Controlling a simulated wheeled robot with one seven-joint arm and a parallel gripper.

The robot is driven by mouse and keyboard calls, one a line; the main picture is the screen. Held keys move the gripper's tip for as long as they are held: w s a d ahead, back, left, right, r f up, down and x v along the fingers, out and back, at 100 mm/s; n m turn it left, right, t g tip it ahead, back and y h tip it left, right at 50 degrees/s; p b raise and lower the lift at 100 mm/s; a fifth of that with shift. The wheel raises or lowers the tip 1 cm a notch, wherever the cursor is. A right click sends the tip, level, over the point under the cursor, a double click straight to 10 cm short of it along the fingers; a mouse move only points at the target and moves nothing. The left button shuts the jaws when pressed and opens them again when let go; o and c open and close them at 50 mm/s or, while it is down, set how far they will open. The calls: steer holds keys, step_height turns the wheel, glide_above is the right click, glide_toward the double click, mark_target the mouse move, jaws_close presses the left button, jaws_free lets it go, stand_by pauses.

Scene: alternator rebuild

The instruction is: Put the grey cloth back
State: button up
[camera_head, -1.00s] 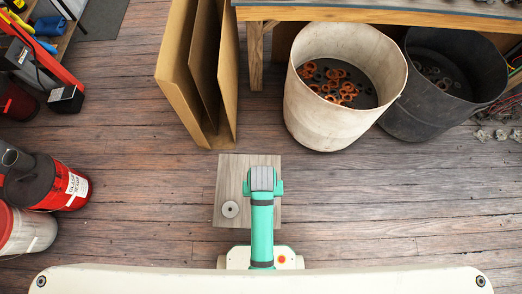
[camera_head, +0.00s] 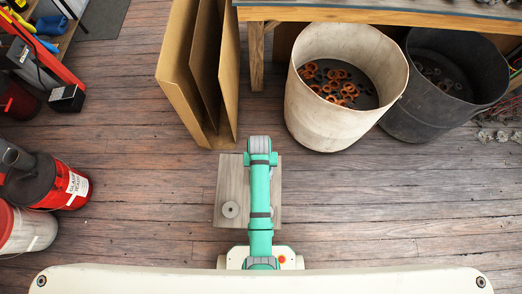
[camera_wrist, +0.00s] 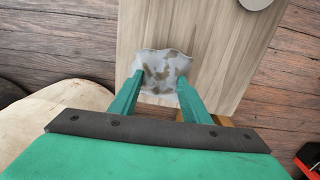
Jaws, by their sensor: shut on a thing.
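The grey cloth (camera_wrist: 163,64), pale with brown stains, is between the two green fingers of my gripper (camera_wrist: 160,84) in the wrist view. The gripper is shut on it, and the cloth bulges out beyond the fingertips. Behind it in the wrist view is a wood-grain board (camera_wrist: 215,45); I cannot tell whether the cloth touches it. In the head view my arm reaches over this board (camera_head: 228,180), and the gripper and cloth are hidden beneath the arm.
A white bin (camera_head: 330,125) with orange rings and a dark bin (camera_head: 425,120) are at right, by a workbench (camera_head: 380,15). Red cans (camera_head: 70,188) stand at left.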

steer(key=shift+w+f, duration=0.15)
steer(key=shift+f, duration=0.75)
steer(key=shift+w+f, duration=0.1)
steer(key=shift+f, duration=0.8)
steer(key=o, duration=1.1)
